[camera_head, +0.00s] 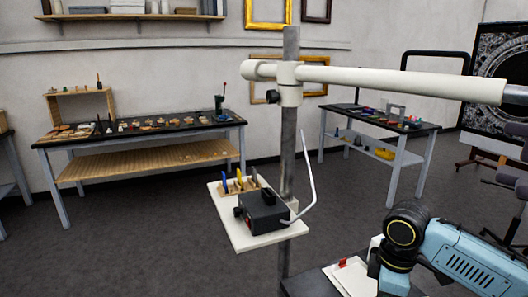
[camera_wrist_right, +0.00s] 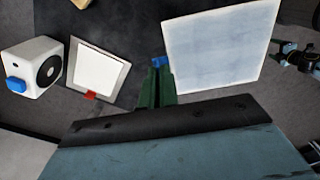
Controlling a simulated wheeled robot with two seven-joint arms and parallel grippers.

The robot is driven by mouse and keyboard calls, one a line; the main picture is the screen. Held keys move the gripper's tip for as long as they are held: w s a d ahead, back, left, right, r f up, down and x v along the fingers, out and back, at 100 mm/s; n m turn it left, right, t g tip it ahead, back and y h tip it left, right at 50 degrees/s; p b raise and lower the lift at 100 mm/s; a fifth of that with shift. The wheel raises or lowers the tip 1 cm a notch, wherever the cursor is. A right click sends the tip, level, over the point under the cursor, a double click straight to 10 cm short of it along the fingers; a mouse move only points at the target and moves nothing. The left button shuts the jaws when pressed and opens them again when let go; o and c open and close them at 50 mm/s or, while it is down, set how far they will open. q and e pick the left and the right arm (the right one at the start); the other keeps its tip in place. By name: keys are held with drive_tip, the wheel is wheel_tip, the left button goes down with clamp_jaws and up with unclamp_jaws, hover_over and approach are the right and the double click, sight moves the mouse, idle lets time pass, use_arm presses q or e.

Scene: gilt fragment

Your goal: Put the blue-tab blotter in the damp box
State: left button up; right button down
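In the right wrist view, a large pale blue-white sheet, the blue-tab blotter (camera_wrist_right: 220,45), shows at top right with its blue tab (camera_wrist_right: 161,61) at the left edge. My right gripper (camera_wrist_right: 158,70) has its green fingers close together, with the blue tab at their tips; it looks shut on the tab. In the head view my right arm is at lower right and its fingers are hidden. A white framed piece with a red tab (camera_wrist_right: 90,96) lies left of the fingers and shows in the head view (camera_head: 343,262). I cannot identify the damp box. My left gripper is out of view.
A white box with a black round face and blue knob (camera_wrist_right: 37,67) stands left in the wrist view. A small shelf (camera_head: 262,238) on a post (camera_head: 290,150) carries a dark device (camera_head: 263,212). Long benches (camera_head: 140,130) stand farther back, with open floor between.

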drive_tip(key=m, duration=0.2)
drive_tip(key=s+a+r+m, duration=0.1)
drive_tip(key=m, duration=0.1)
drive_tip(key=a+m, duration=0.1)
drive_tip(key=m, duration=0.1)
drive_tip(key=shift+s+a+r+b, duration=0.2)
drive_tip(key=shift+s+a+b, duration=0.05)
drive_tip(key=shift+s+b, duration=0.1)
drive_tip(key=m, duration=0.2)
drive_tip(key=s+a+m, duration=0.1)
drive_tip(key=m, duration=0.1)
drive_tip(key=s+a+r+m, duration=0.1)
drive_tip(key=m, duration=0.2)
drive_tip(key=shift+r+b, duration=0.1)
drive_tip(key=shift+b, duration=0.2)
